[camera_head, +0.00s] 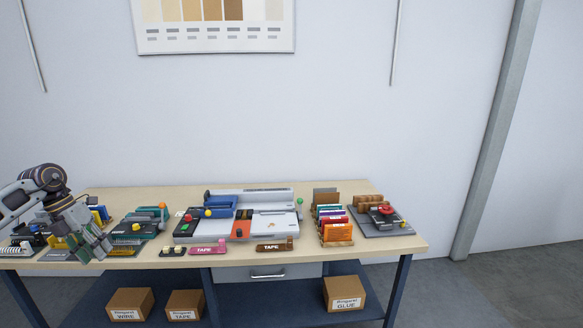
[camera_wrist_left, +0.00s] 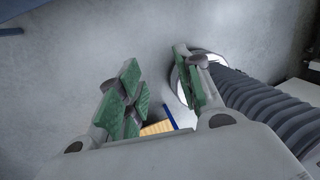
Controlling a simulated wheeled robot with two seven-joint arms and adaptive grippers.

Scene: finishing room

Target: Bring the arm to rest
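My left arm comes in from the left in the head view. Its left gripper (camera_head: 88,241) hangs over the front left part of the workbench (camera_head: 140,197). In the left wrist view the two green-padded fingers of this gripper (camera_wrist_left: 160,98) stand apart with nothing between them. The gripper covers part of the tools at the bench's left end. My right gripper is in neither view.
The bench's left end holds several small tools, among them a teal one (camera_head: 139,224). A grey machine (camera_head: 262,220) stands mid-bench, with a card rack (camera_head: 337,233) and a dark press (camera_head: 381,217) to its right. Boxes (camera_head: 345,292) lie on the lower shelf.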

